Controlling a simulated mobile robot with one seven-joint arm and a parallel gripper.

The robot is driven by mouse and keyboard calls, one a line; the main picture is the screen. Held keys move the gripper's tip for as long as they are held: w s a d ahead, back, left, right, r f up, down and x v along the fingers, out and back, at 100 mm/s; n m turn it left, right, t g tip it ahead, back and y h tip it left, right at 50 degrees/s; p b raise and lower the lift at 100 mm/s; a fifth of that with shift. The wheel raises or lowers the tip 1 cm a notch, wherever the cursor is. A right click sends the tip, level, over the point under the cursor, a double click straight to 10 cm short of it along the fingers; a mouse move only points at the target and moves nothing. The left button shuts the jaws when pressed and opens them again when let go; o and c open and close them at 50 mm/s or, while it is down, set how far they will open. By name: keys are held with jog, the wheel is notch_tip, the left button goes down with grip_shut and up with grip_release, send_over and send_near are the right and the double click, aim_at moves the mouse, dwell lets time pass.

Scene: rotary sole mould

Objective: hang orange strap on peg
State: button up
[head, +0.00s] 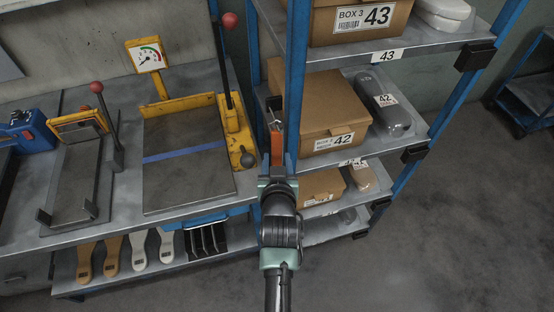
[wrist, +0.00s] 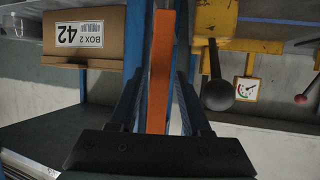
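The orange strap (head: 277,148) stands at the end of my arm in the head view, in front of the shelf's blue front-left post. In the wrist view the strap (wrist: 160,75) runs lengthwise between the two dark fingers of my gripper (wrist: 160,88), which close in on its sides. My gripper (head: 277,172) looks shut on the strap in the head view. A small metallic piece (head: 276,124) shows just above the strap by the post; I cannot tell whether it is the peg or part of the strap. No peg shows clearly in the wrist view.
The blue-post shelf (head: 443,128) holds the Box 2 carton (head: 312,105) and a grey wrapped item (head: 383,104).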

jog(key=shift+o, duration=1.1)
jog(key=shift+s, duration=0.1)
jog(key=a+b+v, duration=0.1)
jog(key=v, duration=1.2)
jog(key=w+d+r+t, duration=0.1)
jog(key=w+r+t, duration=0.2)
jog(key=r, duration=1)
jog(key=w+r+t, duration=0.3)
jog(key=r, duration=1)
jog(key=s+r+t, duration=0.2)
jog(key=s+r, duration=0.1)
jog(key=r, duration=0.6)
jog(key=s+r+t, duration=0.3)
jog(key=s+r, duration=0.1)
jog(key=r, duration=0.5)
jog(key=s+r+t, duration=0.3)
jog(key=s+r, duration=0.1)
jog(key=r, duration=0.6)
jog(key=shift+s+d+m+h, duration=0.15)
jog(key=shift+d+m+h, duration=0.15)
jog(key=shift+d+h, duration=0.1)
